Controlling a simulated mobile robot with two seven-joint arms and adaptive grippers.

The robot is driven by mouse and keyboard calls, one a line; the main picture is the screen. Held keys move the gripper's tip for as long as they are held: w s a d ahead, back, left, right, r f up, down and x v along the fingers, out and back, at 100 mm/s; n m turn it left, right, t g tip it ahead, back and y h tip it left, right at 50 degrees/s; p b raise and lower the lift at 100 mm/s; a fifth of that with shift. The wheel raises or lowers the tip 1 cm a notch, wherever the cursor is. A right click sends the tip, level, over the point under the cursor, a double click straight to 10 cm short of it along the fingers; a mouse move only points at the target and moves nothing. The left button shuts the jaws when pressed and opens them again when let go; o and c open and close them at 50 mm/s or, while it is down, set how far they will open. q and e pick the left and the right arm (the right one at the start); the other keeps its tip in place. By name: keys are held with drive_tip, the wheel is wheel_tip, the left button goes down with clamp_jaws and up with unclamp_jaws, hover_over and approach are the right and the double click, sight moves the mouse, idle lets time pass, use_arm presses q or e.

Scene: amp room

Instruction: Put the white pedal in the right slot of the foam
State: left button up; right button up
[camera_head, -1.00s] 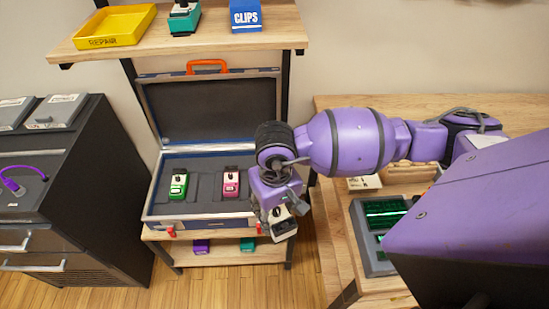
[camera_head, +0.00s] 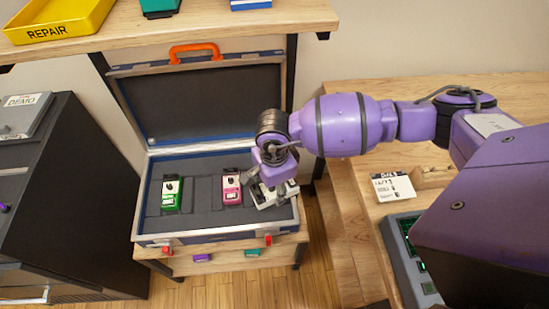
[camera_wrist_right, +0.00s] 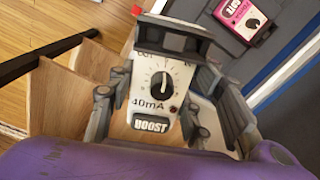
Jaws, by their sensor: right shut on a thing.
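The white pedal (camera_head: 268,199), with a dial and the word BOOST in the right wrist view (camera_wrist_right: 158,85), is in my right gripper (camera_head: 275,182). The gripper's fingers (camera_wrist_right: 160,105) are shut on its sides. In the head view the pedal appears over the right end of the open case's dark foam (camera_head: 203,168). Its height above the foam is hard to tell. A green pedal (camera_head: 172,194) sits in the left of the foam and a pink pedal (camera_head: 232,188) in the middle. My gripper and the pedal hide the right slot. My left gripper is out of view.
The blue-edged case (camera_head: 210,236) stands open on a low wooden shelf, its lid (camera_head: 205,105) upright behind. An upper shelf (camera_head: 200,35) overhangs it with a yellow tray (camera_head: 55,20). A wooden bench (camera_head: 345,205) is at right, a dark cabinet (camera_head: 75,200) at left.

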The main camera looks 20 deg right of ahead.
drive_tip(key=shift+w+d+f+m+b, duration=0.15)
drive_tip(key=shift+w+f+m+b, duration=1.15)
drive_tip(key=shift+w+f+m, duration=1.65)
drive_tip(key=shift+w+d+f+m+b, duration=0.1)
drive_tip(key=shift+w+f+m+b, duration=1.3)
drive_tip(key=shift+m, duration=2.9)
drive_tip(key=shift+w+d+f+m+b, duration=0.15)
drive_tip(key=shift+w+f+m+b, duration=1.05)
drive_tip(key=shift+w+f+m, duration=1.75)
drive_tip(key=shift+s+f+m+b, duration=0.1)
drive_tip(key=shift+s+m+b, duration=0.6)
drive_tip(key=shift+f+b, duration=0.4)
drive_tip(key=shift+f, duration=0.75)
drive_tip(key=shift+p, duration=0.35)
